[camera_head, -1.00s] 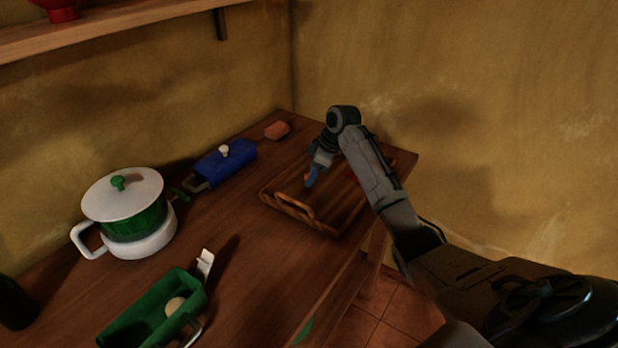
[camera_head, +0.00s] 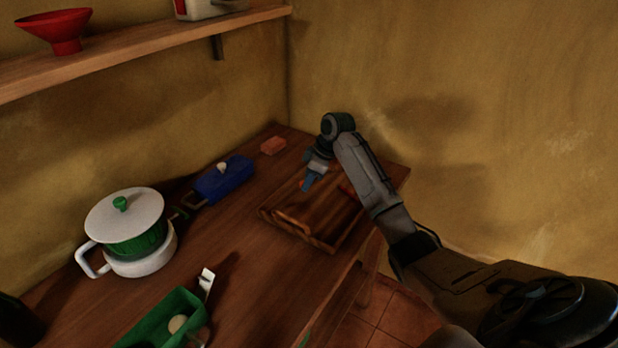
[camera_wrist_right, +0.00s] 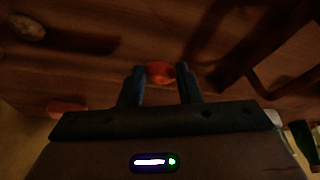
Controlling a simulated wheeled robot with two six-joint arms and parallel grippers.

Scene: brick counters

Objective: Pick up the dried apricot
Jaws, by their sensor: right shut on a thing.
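The dried apricot (camera_wrist_right: 160,72) is a small orange piece between the two blue fingers of my right gripper (camera_wrist_right: 160,88) in the right wrist view. The gripper is shut on it. In the head view my right gripper (camera_head: 307,183) is over the wooden tray (camera_head: 322,240), with a bit of orange at its fingertips. The apricot is mostly hidden there by the fingers. My left gripper is in neither view.
A white and green pot (camera_head: 128,235), a blue box (camera_head: 224,181) with a white knob, a green container (camera_head: 160,325) and a reddish block (camera_head: 273,145) stand on the brown counter (camera_head: 240,260). A shelf (camera_head: 130,58) runs along the left wall.

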